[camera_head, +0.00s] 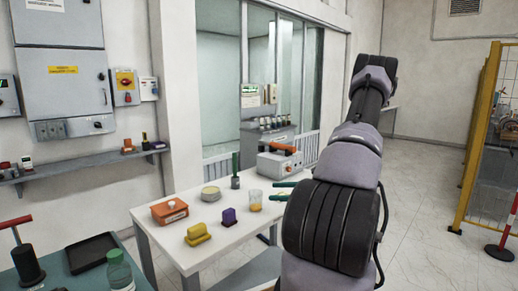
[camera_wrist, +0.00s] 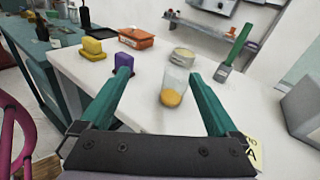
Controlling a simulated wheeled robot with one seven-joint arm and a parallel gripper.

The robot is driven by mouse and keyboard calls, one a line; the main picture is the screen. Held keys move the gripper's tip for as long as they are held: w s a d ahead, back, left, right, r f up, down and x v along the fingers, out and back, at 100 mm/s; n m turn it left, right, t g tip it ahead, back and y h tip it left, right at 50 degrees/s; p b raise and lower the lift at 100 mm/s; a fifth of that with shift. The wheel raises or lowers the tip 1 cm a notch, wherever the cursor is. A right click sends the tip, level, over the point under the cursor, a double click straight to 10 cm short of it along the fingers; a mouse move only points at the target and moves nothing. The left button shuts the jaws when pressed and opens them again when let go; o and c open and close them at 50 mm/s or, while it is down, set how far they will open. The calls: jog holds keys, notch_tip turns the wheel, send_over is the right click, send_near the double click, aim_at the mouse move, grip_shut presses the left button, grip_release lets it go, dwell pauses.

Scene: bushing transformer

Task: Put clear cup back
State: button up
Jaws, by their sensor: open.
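The clear cup (camera_head: 255,200) stands upright on the white table, with something orange-yellow in its bottom. In the wrist view the clear cup (camera_wrist: 175,86) appears between the two green fingers, nearer the right one. My gripper (camera_head: 279,191) reaches in from the right at the table's right side. In the wrist view my gripper (camera_wrist: 161,75) is open and holds nothing. The fingertips look close to the cup, but I cannot tell whether they touch it.
The white table (camera_head: 222,240) also bears an orange box (camera_head: 170,211), yellow block (camera_head: 198,234), purple block (camera_head: 229,217), round tin (camera_head: 211,193), green-handled brush (camera_head: 235,172) and grey device (camera_head: 280,162). A teal bench with a dark tray (camera_head: 91,252) and bottle (camera_head: 119,270) stands left.

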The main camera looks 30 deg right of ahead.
jog(key=s+a+r+n+g+h, duration=0.2)
jog(key=s+a+r+n+g, duration=0.15)
jog(key=a+r+n, duration=0.35)
jog(key=s+a+r+n+g+h, duration=0.3)
jog(key=a+r+n+g, duration=0.2)
jog(key=a+r, duration=0.3)
jog(key=s+a+r+n+t+h, duration=0.2)
jog(key=s+r+n+h, duration=0.1)
jog(key=s+r, duration=0.3)
jog(key=s+a+r+n+t+h, duration=0.3)
jog(key=s+r+n, duration=0.2)
jog(key=r, duration=0.4)
jog(key=shift+s, duration=0.45)
